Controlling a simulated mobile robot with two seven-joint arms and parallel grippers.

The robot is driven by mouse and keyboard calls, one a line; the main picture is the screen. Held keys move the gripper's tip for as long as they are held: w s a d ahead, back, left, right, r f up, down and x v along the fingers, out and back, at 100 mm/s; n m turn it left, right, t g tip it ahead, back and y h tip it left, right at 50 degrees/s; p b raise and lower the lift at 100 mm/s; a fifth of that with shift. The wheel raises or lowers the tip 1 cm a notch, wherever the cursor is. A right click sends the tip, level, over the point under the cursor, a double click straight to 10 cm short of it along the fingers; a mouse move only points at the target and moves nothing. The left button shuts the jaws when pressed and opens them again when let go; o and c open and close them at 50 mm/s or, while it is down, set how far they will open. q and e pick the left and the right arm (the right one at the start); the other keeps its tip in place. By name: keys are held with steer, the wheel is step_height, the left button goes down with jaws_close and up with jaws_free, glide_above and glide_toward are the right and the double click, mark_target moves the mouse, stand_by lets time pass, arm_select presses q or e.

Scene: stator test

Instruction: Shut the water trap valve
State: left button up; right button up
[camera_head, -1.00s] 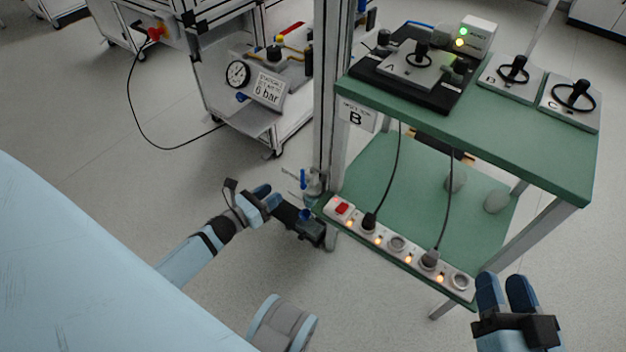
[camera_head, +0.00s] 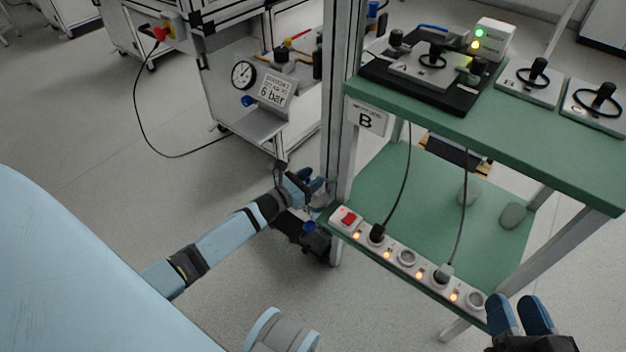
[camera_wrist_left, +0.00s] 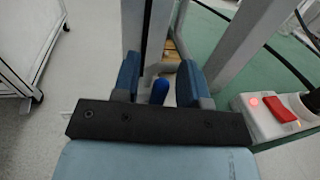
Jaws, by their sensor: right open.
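The water trap valve shows in the left wrist view as a blue lever tip (camera_wrist_left: 160,91), upright in front of a pale fitting beside the metal post. My left gripper (camera_wrist_left: 160,85) is open, with one finger on each side of the lever and a visible gap on both sides. In the head view my left gripper (camera_head: 308,183) is at the post and hides most of the valve. A blue part (camera_head: 309,227) shows just below it. My right gripper (camera_head: 521,314) is open and empty at the lower right, beside the bench's front corner.
The green bench (camera_head: 470,125) carries panels with black handwheels. A power strip (camera_head: 408,258) with a red switch and plugged cables runs along the lower shelf edge, close to my left gripper. The metal post (camera_head: 333,100) stands beside it. A trolley with a gauge (camera_head: 243,74) stands behind.

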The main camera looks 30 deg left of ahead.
arm_select(q)
steer(key=shift+w+d, duration=0.1)
steer(key=shift+w, duration=0.25)
jaws_close()
steer(key=shift+s, duration=0.1)
